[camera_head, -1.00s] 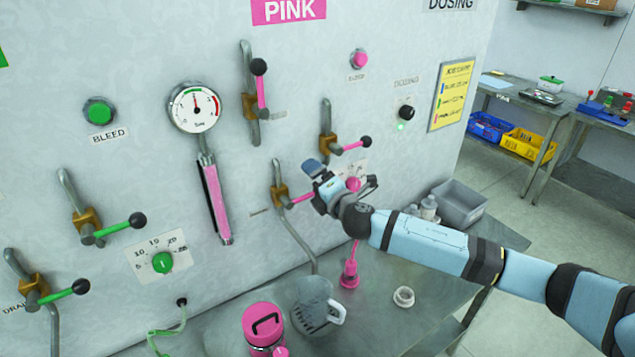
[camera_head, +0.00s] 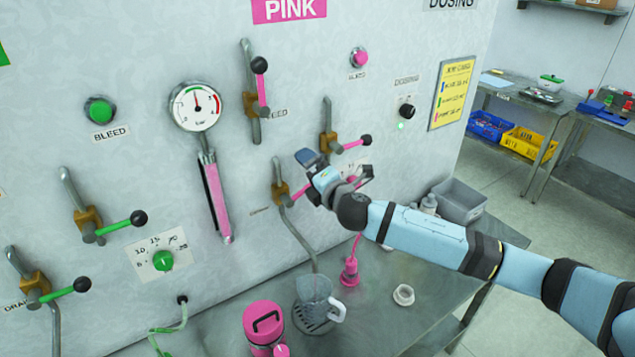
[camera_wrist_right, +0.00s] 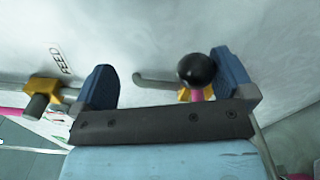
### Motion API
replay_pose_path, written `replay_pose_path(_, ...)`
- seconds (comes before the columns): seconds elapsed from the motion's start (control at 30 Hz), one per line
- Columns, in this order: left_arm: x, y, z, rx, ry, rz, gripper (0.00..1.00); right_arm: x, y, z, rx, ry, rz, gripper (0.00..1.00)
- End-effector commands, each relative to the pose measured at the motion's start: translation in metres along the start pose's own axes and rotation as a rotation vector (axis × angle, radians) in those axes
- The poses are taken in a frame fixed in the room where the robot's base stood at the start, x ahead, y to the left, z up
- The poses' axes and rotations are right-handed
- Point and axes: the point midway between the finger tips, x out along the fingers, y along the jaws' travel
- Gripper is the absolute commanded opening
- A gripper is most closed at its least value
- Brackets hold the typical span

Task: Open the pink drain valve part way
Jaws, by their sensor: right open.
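The pink drain valve has a brass body (camera_head: 280,194) with a pipe running down toward a clear pitcher (camera_head: 316,292). Its pink lever (camera_head: 300,190) points right, its end hidden by my right gripper (camera_head: 332,173). In the right wrist view, a black ball knob (camera_wrist_right: 198,70) on a pink lever shows end-on between the two blue fingers of my open right gripper (camera_wrist_right: 167,82), nearer the right finger. I cannot tell whether they touch. My left gripper is not in view.
Another pink-levered valve (camera_head: 328,143) sits just above and right of the gripper. A pink canister (camera_head: 264,328), a small pink fitting (camera_head: 350,272) and a white ring (camera_head: 403,295) stand on the metal table. A pressure gauge (camera_head: 196,106) is at upper left.

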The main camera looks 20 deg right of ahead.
Motion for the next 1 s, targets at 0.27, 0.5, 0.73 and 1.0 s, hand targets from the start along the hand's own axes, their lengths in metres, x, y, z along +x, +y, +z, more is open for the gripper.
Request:
replay_pose_path(0.27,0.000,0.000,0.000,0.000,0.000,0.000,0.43,0.000,0.003,-0.001,0.001,0.000,0.001,1.00)
replay_pose_path(0.5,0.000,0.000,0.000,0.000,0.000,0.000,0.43,0.000,0.012,-0.003,0.000,0.001,0.002,1.00)
replay_pose_path(0.73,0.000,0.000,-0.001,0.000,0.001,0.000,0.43,0.000,0.013,-0.003,0.000,0.001,0.000,1.00)
replay_pose_path(1.0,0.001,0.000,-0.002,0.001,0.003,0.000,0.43,0.000,0.015,-0.004,0.001,0.000,0.000,1.00)
